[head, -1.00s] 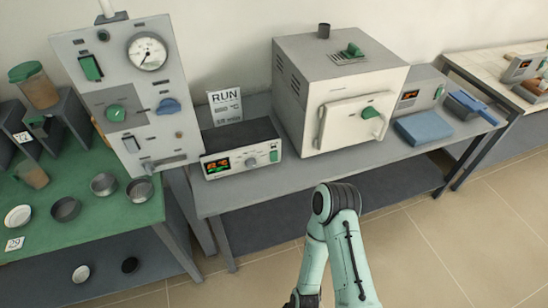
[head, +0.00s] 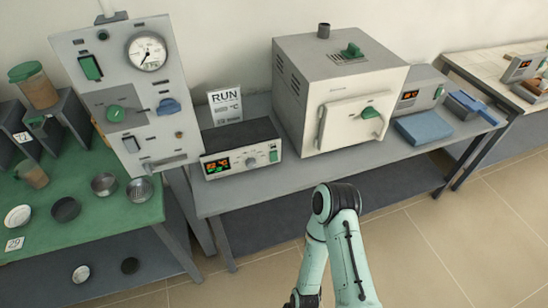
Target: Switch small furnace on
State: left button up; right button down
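A light grey box furnace (head: 345,90) stands on the grey bench, its white front door (head: 350,122) closed, with a green handle (head: 370,112) on it. Left of it is a dark-topped controller (head: 240,150) with a lit display (head: 217,165), a round knob and a green switch (head: 273,156). Right of the furnace is a second grey controller (head: 420,92) with a lit orange display (head: 410,95) and a green control. I cannot tell the switch positions. One of my arms shows at the bottom centre, below the bench front; neither gripper's fingers show.
A tall panel (head: 128,95) with a gauge, a green knob and a blue knob stands at the left. A green table (head: 95,225) holds dishes and jars. A blue block (head: 423,128) lies right of the furnace. A RUN sign (head: 225,104) stands behind the left controller.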

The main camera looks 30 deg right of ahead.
aim_at(273, 155)
jog(key=l, duration=1.05)
jog(key=i+l, duration=0.15)
jog(key=l, duration=0.9)
jog(key=u, duration=1.3)
